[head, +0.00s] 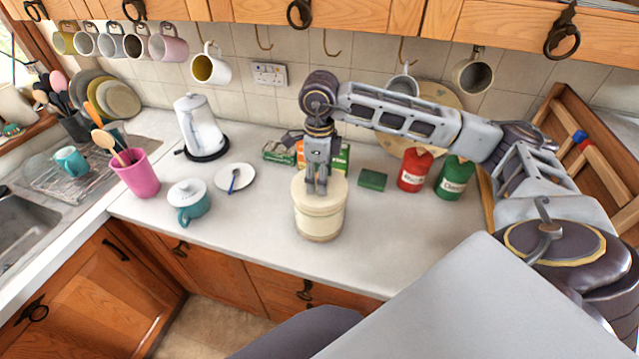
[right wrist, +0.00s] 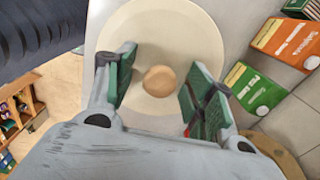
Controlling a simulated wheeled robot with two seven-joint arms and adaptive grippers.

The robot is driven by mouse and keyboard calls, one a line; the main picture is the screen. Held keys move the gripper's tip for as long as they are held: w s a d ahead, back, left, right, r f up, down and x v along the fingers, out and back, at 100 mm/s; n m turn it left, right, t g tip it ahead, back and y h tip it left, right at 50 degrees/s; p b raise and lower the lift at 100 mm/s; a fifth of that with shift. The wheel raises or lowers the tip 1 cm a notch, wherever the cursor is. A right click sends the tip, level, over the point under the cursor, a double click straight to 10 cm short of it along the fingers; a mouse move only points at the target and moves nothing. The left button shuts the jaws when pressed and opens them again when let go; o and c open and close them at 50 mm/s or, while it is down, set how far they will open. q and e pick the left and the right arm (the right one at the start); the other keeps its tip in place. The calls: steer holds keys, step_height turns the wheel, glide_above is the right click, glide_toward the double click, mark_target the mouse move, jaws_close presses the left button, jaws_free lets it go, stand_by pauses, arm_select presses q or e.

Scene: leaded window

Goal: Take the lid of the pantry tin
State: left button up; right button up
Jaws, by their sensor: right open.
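The pantry tin (head: 319,222) is a cream cylinder standing upright on the white counter. Its round cream lid (head: 335,187) sits on top. In the right wrist view the lid (right wrist: 190,40) fills the upper middle, with a round wooden knob (right wrist: 160,81) at its centre. My right gripper (head: 317,190) points down over the lid. Its two green-padded fingers (right wrist: 155,88) are open on either side of the knob, with gaps visible between pads and knob. My left gripper is not in view.
Red (head: 414,170) and green (head: 454,178) canisters stand further right. A teal lidded mug (head: 189,203), a saucer (head: 235,177) and a kettle (head: 200,125) are to the left. The counter in front is clear.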

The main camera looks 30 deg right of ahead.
steer(key=shift+c, duration=0.3)
steer(key=c, duration=1)
steer(key=shift+r, duration=0.1)
steer(key=shift+c, duration=0.3)
steer(key=shift+r+b, duration=0.85)
steer(key=shift+r, duration=4.05)
